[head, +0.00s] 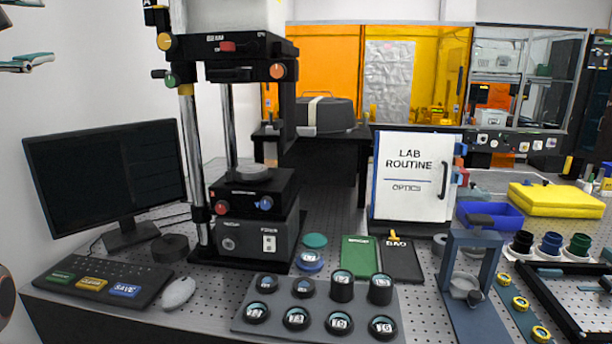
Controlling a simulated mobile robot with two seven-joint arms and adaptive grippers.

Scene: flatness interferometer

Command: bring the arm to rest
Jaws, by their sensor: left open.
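My left gripper (28,62) shows at the upper left edge, cut off by the frame. Its teal-tipped fingers hang in the air in front of the white wall, above the monitor. It is open, with nothing seen between the fingers, and touches nothing that I can see. Most of the left arm is out of frame. My right gripper does not show.
A monitor (105,175) and the tall interferometer stand (250,190) are nearest the left gripper. A tray of round parts (318,322), a lab routine binder (412,180) and a blue-grey fixture (475,255) crowd the perforated bench. Air above the monitor is clear.

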